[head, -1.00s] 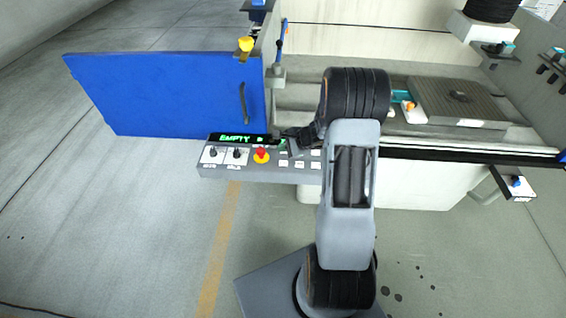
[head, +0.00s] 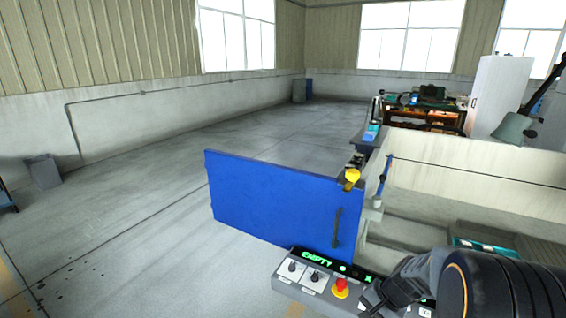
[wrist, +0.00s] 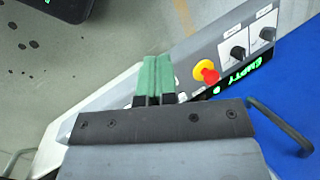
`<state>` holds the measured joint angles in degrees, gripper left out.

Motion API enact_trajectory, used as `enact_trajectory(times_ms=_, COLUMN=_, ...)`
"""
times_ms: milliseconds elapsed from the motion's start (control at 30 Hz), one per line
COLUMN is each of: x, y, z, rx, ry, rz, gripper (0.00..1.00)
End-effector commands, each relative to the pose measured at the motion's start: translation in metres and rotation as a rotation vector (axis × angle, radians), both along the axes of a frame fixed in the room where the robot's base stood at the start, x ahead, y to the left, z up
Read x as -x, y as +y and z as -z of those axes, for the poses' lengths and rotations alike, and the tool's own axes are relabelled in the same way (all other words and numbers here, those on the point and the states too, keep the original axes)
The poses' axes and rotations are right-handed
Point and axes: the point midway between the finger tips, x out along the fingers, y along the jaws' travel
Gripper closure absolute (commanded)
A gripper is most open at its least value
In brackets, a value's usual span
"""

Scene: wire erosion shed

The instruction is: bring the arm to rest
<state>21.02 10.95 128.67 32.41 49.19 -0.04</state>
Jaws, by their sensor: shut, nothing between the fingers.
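My gripper (wrist: 158,80) shows in the wrist view with its two green fingers together and nothing between them. It is over the edge of the machine's control panel (wrist: 190,62). In the head view my gripper (head: 369,303) is dark and partly cut off by the lower edge, beside the control panel (head: 285,282). My arm fills the lower right corner of the head view. I cannot tell whether the fingers touch the panel.
The panel has a red emergency button (head: 341,286), knobs (head: 314,276) and a green display reading EMPTY (head: 316,258). An open blue door (head: 270,200) stands behind it. A workbench (head: 425,110) is at the back right. Open floor (head: 130,180) lies left.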

Motion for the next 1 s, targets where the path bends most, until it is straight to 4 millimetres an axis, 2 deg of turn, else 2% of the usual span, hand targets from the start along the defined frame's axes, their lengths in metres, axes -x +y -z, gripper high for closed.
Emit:
enact_trajectory(times_ms=33, x=0.013, y=0.006, z=-0.019, rx=0.07, ry=-0.03, rz=-0.104, gripper=1.0)
enact_trajectory(times_ms=200, x=0.053, y=0.016, z=-0.065, rx=0.305, ry=-0.12, rz=-0.4, gripper=1.0)
enact_trajectory(times_ms=333, x=0.073, y=0.022, z=-0.093, rx=0.448, ry=-0.207, rz=-0.543, gripper=1.0)
enact_trajectory(times_ms=500, x=0.087, y=0.032, z=-0.122, rx=0.551, ry=-0.327, rz=-0.632, gripper=1.0)
enact_trajectory(times_ms=733, x=0.091, y=0.048, z=-0.145, rx=0.576, ry=-0.435, rz=-0.66, gripper=1.0)
enact_trajectory(times_ms=1000, x=0.091, y=0.051, z=-0.146, rx=0.575, ry=-0.443, rz=-0.67, gripper=1.0)
